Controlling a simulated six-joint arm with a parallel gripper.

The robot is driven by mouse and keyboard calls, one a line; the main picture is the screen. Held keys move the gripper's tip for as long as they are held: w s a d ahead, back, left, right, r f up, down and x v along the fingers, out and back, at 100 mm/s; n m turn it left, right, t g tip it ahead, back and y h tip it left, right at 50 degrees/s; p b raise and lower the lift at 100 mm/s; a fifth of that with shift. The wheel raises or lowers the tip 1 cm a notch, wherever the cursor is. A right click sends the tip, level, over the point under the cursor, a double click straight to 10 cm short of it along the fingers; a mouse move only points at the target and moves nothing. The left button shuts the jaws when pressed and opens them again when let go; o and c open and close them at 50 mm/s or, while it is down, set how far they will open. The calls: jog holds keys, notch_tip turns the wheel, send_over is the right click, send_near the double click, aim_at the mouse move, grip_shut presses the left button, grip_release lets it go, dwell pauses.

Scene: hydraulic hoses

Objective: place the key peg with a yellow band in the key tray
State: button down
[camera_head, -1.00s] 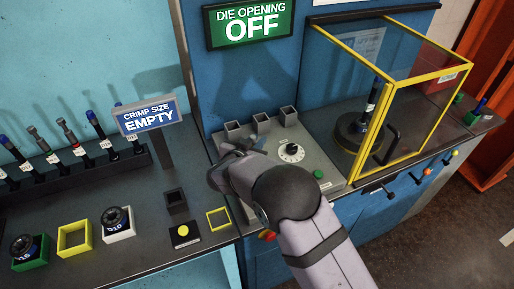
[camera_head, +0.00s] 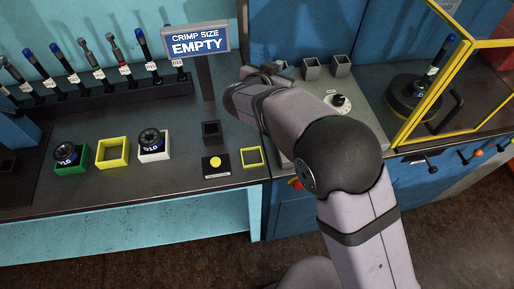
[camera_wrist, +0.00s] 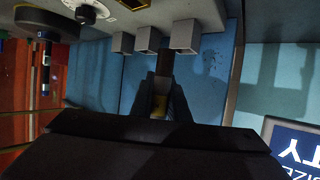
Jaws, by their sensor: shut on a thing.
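In the wrist view my gripper (camera_wrist: 162,92) is shut on a dark upright peg (camera_wrist: 164,62). A small yellow patch shows between the fingers, consistent with the yellow band of the key peg. In the head view my wrist (camera_head: 262,85) hides the fingers and the peg, over the left part of the grey console. I cannot tell for certain which item is the key tray; a yellow-edged square (camera_head: 252,157) lies flat on the bench, left of the console and below my wrist in the picture.
Grey square sockets (camera_head: 311,69) stand on the console by a dial (camera_head: 340,103). A small dark box (camera_head: 211,132) and a yellow-button panel (camera_head: 216,165) sit beside the yellow square. Green, yellow (camera_head: 112,153) and white trays stand left. A yellow-framed guard (camera_head: 432,85) stands right.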

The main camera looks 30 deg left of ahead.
jog(key=s+a+f+n+y+b, duration=0.1)
jog(key=s+a+n+y+b, duration=0.4)
jog(key=s, duration=1)
jog(key=s+d+f+m+h, duration=0.1)
jog(key=d+f+m+h, duration=0.1)
jog(key=d+m+h, duration=0.5)
jog(key=shift+n+y, duration=0.3)
jog(key=shift+n, duration=0.1)
jog(key=shift+s+d+f, duration=0.1)
jog(key=shift+d+f, duration=0.05)
jog(key=shift+f, duration=1.55)
jog(key=shift+d+f, duration=0.15)
jog(key=shift+f, duration=1.6)
jog(key=shift+s+d+f, duration=0.1)
jog(key=shift+d+f, duration=0.05)
jog(key=shift+f, duration=1.55)
jog(key=shift+f, duration=0.15)
jog(key=c, duration=1.7)
grip_release()
